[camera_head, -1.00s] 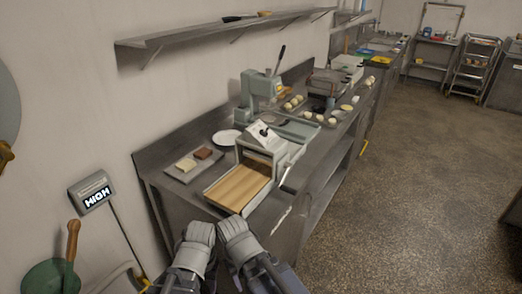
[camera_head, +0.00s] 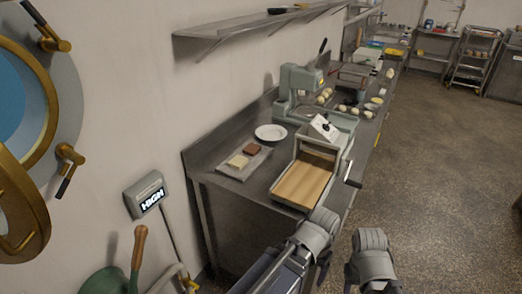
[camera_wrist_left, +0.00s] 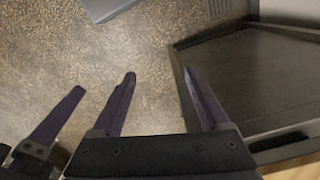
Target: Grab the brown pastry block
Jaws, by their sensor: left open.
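The brown pastry block (camera_head: 253,149) lies on a grey tray (camera_head: 251,169) on the steel counter, beside a pale block (camera_head: 238,161). My left gripper (camera_head: 323,268) is in front of the counter, low and to the right of the block, well apart from it. In the left wrist view, my left gripper (camera_wrist_left: 158,75) has its two dark fingers spread with nothing between them. My right gripper (camera_head: 351,276) is further right over the floor; its fingers are mostly hidden. The block is not visible in the left wrist view.
A machine with a wooden board (camera_head: 302,184) stands on the counter's near end, right of the tray. A white plate (camera_head: 270,132) and a green-grey press (camera_head: 298,92) are behind. The floor at right is clear.

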